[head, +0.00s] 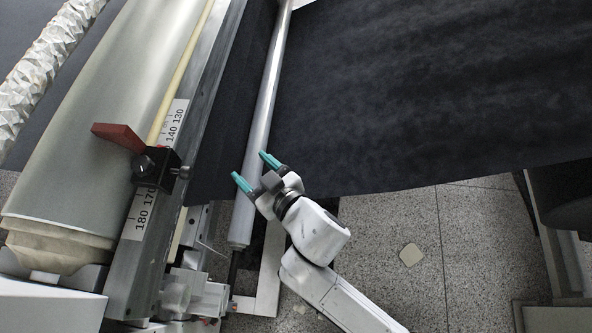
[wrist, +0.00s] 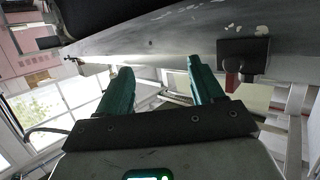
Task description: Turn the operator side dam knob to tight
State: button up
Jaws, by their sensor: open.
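The side dam is a black block (head: 162,168) with a red plate (head: 118,136), clamped on the beam over the numbered scale in the head view. In the wrist view my two teal fingers (wrist: 159,66) are spread. There a dark block (wrist: 243,55) with a red piece (wrist: 231,80) shows to their right, probably the side dam.
A long grey beam with a scale strip (head: 138,213) runs beside a pale roll (head: 75,150). A metal roller (head: 262,110) lies between the beam and the dark sheet (head: 430,90). Machine parts (head: 195,290) stand below. Speckled floor (head: 400,220) is open at right.

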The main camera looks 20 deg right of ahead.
jog(key=d+f+m+g+h+b, duration=0.1)
jog(key=d+f+m+h, duration=0.1)
jog(key=d, duration=0.7)
jog(key=shift+s+f+g+h+b, duration=0.35)
jog(key=shift+f+h, duration=0.55)
jog(key=shift+f, duration=0.45)
jog(key=shift+w, duration=0.1)
jog(key=shift+c, duration=0.5)
jog(key=shift+c, duration=1)
jog(key=shift+a, duration=0.1)
